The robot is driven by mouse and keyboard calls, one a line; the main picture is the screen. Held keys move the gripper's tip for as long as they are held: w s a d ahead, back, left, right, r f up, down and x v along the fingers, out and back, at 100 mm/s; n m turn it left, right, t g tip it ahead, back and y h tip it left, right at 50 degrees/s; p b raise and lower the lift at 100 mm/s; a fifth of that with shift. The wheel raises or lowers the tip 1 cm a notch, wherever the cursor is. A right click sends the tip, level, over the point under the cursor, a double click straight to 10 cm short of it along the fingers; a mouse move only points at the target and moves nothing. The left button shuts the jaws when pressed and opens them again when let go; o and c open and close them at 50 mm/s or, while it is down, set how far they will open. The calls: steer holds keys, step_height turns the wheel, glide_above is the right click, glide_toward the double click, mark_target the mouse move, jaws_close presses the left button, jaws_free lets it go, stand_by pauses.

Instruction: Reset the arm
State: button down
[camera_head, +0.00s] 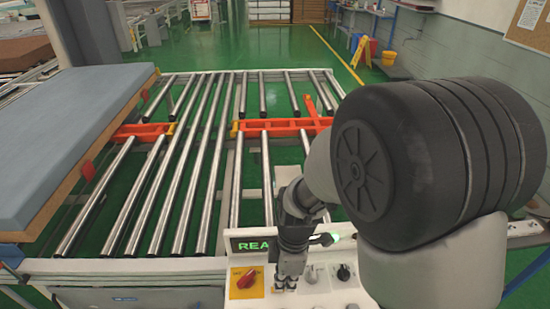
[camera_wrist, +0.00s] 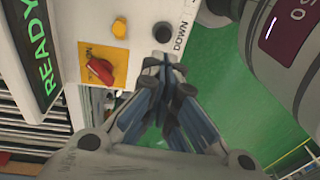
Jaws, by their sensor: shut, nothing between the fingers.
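My gripper (camera_head: 286,284) is low over the control panel (camera_head: 310,297) at the bottom middle of the head view. Its fingers are shut with nothing between them. In the wrist view the closed fingertips (camera_wrist: 165,65) lie in front of the panel's edge, beside a black button (camera_wrist: 162,32) next to the word DOWN. I cannot tell whether they touch the button. A red switch on a yellow plate (camera_wrist: 100,70) and a yellow button (camera_wrist: 119,27) are to the left. My arm is bent, with its large dark joint at the right of the head view.
A green READY display (camera_head: 255,245) stands behind the panel's controls. A roller conveyor (camera_head: 190,170) with orange cross pieces (camera_head: 285,127) lies beyond. A blue-grey mattress (camera_head: 65,125) rests at the left. Green floor is open at the back, near a yellow wet-floor sign (camera_head: 360,52).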

steer(key=s+d+r+m+t+h+b, duration=0.1)
steer(key=s+d+r+m+t+b, duration=0.4)
steer(key=m, duration=1.3)
steer(key=s+d+r+b, duration=0.4)
steer(key=s+d+r, duration=0.1)
steer(key=s+r, duration=0.2)
steer(key=shift+s+t, duration=0.15)
steer(key=shift+t, duration=0.15)
steer(key=c, duration=2.3)
jaws_free()
